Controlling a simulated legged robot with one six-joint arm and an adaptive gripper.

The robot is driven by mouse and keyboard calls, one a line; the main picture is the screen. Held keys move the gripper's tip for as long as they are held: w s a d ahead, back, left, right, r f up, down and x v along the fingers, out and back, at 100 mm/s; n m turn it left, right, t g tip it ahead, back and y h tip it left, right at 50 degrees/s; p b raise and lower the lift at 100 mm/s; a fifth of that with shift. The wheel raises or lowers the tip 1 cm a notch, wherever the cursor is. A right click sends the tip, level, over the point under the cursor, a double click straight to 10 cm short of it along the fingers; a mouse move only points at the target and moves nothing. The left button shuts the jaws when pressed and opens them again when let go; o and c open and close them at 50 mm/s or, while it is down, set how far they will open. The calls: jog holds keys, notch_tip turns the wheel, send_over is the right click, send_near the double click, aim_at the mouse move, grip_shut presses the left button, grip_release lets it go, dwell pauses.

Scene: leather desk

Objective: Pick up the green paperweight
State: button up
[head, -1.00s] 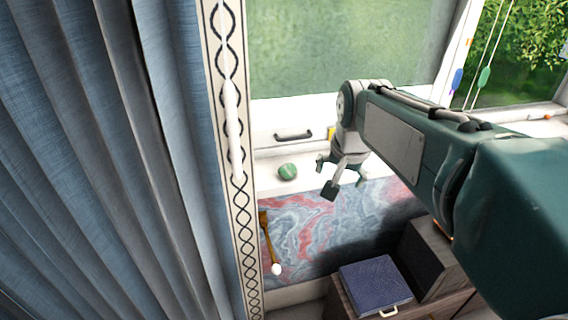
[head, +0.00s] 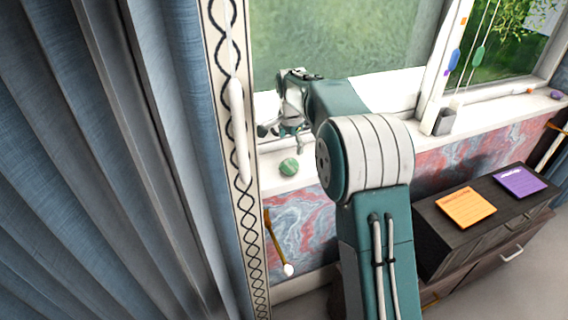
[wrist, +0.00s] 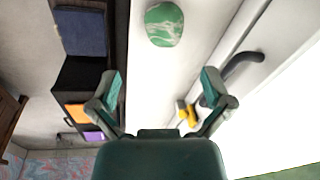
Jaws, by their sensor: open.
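The green paperweight (head: 289,167) is a rounded green stone with pale marbling. It sits on the white window sill (head: 312,172), close to the curtain side. It also shows at the top of the wrist view (wrist: 164,25), beyond my fingertips and roughly centred between them. My gripper (head: 283,138) is above the sill, a little above and behind the paperweight in the head view. In the wrist view its two fingers (wrist: 160,88) are spread wide, with nothing between them. The gripper is apart from the paperweight.
A blue curtain (head: 150,160) fills the left. A dark window handle (wrist: 240,66) and a small yellow thing (wrist: 187,113) show in the wrist view. A dark cabinet (head: 480,225) bears orange and purple pads. The sill around the paperweight looks clear.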

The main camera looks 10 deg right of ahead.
aim_at(289, 161)
jog(key=shift+w+a, duration=0.3)
jog(key=shift+a, duration=0.15)
jog(key=shift+w+a+f, duration=0.1)
jog(key=shift+a+f, duration=0.1)
jog(key=shift+a, duration=0.1)
jog(key=f, duration=0.1)
jog(key=d+f, duration=0.1)
jog(key=f, duration=0.3)
jog(key=shift+w+d+f, duration=0.1)
jog(key=shift+w+d, duration=0.3)
jog(key=f, duration=0.3)
jog(key=w+f, duration=0.1)
jog(key=f, duration=0.1)
jog(key=shift+a, duration=0.35)
jog(key=shift+d, duration=0.4)
jog(key=shift+c, duration=0.6)
jog(key=c, duration=1)
jog(key=shift+a, duration=0.2)
jog(key=shift+c, duration=0.2)
